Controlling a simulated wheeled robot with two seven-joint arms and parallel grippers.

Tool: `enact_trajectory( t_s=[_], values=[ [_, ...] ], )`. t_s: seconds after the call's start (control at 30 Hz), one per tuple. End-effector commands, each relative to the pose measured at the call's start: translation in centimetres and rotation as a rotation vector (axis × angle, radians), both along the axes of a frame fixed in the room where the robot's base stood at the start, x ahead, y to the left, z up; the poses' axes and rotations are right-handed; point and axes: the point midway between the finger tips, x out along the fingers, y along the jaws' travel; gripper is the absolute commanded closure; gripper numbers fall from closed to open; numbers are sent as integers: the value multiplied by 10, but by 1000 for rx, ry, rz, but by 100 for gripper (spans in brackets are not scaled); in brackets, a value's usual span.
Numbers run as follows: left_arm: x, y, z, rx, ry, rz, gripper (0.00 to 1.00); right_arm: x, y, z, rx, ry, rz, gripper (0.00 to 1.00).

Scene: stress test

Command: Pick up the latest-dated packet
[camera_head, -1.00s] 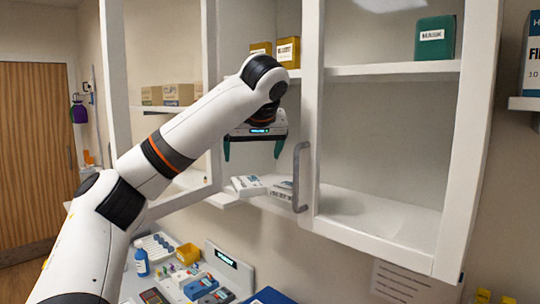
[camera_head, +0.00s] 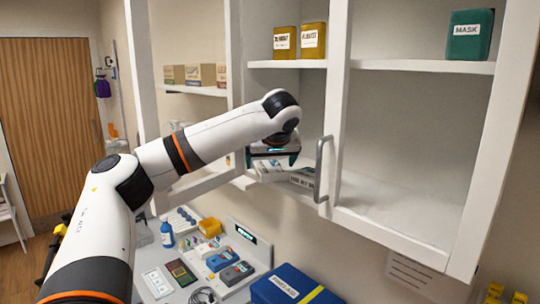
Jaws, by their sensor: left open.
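My left gripper (camera_head: 272,160) hangs from the arm in front of the open cabinet, its two teal fingers apart and pointing down. White packets lie on the low cabinet shelf just under and behind it: one packet (camera_head: 268,174) sits between or behind the fingers, and another packet (camera_head: 302,178) lies to its right, partly behind the door handle. The gripper hides part of the first packet, and I cannot tell whether the fingers touch it. The dates on the packets are too small to read. My right gripper is not in view.
The cabinet door's handle (camera_head: 323,168) stands close to the right of the gripper. Yellow boxes (camera_head: 313,40) and a green MASK box (camera_head: 469,36) stand on the upper shelf. Below are a blue box (camera_head: 290,286) and a counter with devices. The right lower compartment is empty.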

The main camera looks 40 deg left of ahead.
Motion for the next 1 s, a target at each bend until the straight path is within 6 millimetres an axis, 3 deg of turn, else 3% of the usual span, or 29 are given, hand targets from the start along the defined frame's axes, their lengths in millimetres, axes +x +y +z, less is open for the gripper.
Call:
enact_trajectory(
  t_s=[0.13, 0.57, 0.87, 1.0],
  values=[
    [7, 8, -10, 0, 1, 2, 7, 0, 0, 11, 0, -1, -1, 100],
    [9, 12, -17, 0, -1, 1, 8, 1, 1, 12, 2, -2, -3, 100],
    [9, 12, -17, 0, -1, 1, 57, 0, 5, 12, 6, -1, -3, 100],
    [10, 12, -17, 0, -1, 1, 57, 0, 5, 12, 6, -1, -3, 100]
  ],
)
